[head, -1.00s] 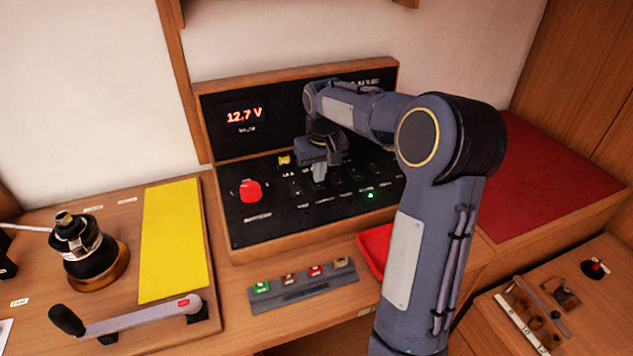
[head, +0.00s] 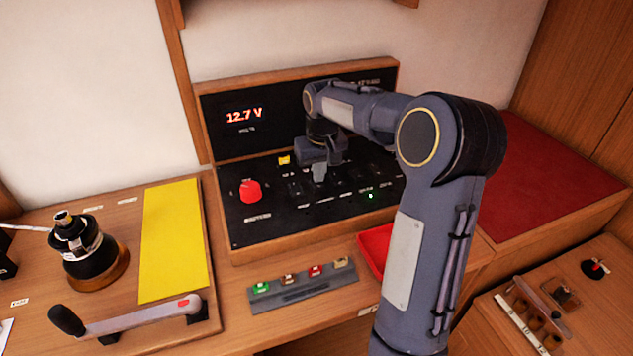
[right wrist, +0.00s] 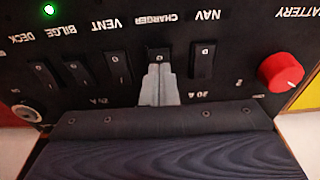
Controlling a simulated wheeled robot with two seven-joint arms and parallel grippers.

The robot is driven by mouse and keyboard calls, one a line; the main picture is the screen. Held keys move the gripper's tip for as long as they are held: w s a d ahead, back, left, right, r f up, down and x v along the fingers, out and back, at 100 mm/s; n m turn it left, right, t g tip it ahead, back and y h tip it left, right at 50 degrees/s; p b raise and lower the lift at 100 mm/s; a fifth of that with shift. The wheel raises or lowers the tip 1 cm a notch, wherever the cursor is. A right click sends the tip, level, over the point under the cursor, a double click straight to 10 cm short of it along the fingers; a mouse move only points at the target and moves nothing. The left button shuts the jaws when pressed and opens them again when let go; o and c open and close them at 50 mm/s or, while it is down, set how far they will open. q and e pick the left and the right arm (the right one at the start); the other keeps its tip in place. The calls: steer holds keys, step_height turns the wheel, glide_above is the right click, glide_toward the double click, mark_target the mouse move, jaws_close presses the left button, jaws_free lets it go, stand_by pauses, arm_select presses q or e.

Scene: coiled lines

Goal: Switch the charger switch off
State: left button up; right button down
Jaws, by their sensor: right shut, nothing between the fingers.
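The charger switch (right wrist: 159,54) is a black rocker on the panel (right wrist: 225,65), under the "CHARGER" label in the right wrist view, between the NAV and VENT switches. My right gripper (right wrist: 158,68) is shut and empty. Its fingertips are at the near end of the charger switch and cover part of it; I cannot tell whether they touch. In the head view my right gripper (head: 319,180) points down at the black panel (head: 285,225), and the charger switch is hard to make out there. My left gripper is not in view.
The NAV switch (right wrist: 203,60) and VENT switch (right wrist: 118,69) stand close on either side. A red battery knob (head: 250,191) is left of the gripper. A green light (right wrist: 48,10) glows near DECK. A red tray (head: 374,247) lies in front of the panel.

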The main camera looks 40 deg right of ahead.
mark_target(319, 186)
steer(key=shift+f+b, duration=0.6)
steer(key=shift+f, duration=0.25)
stand_by(0.7)
step_height(319, 186, up, 7)
steer(key=p, duration=0.6)
steer(key=shift+r, duration=0.1)
stand_by(0.4)
